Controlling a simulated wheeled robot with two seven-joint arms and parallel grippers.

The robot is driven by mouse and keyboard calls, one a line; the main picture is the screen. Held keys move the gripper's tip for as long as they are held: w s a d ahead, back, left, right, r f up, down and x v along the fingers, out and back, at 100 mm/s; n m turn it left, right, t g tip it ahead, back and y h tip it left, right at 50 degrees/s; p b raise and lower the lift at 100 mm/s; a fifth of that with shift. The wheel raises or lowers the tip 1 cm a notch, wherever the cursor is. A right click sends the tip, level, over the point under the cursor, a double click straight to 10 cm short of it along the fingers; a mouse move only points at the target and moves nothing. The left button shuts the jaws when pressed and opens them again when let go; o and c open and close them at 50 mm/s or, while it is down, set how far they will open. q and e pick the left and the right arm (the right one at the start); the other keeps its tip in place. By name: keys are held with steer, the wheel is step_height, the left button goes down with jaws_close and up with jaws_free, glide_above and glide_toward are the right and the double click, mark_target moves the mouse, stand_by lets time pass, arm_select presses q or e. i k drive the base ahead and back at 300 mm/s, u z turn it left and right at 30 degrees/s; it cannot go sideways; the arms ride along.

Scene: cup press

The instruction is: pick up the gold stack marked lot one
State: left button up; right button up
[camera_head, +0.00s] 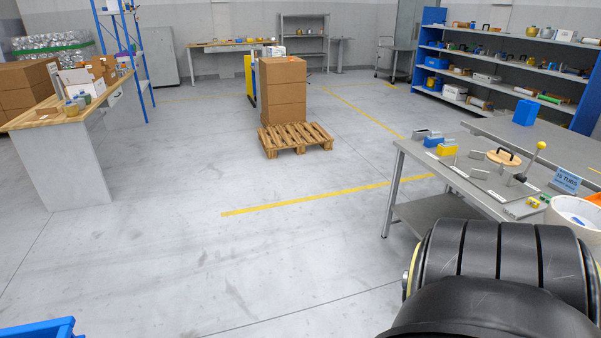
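A small yellow-gold stack (447,150) stands near the far left edge of the grey metal work table (410,146), on the right of the head view. A blue stack (433,142) and a grey stack (420,134) stand in a row behind it. Small pale labels lie by these stacks, too small to read, so I cannot confirm which is lot one. Neither of my grippers shows in this view.
The table also holds a round wooden lid (503,157), a yellow-knobbed lever (540,147), a blue sign (566,181) and a white bucket (574,214). A large black ribbed shape covers the lower right. Open floor (220,230) lies left of the table. Boxes (283,90) stand on a pallet beyond.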

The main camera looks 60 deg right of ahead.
mark_target(560, 209)
steer(key=z, duration=3.6)
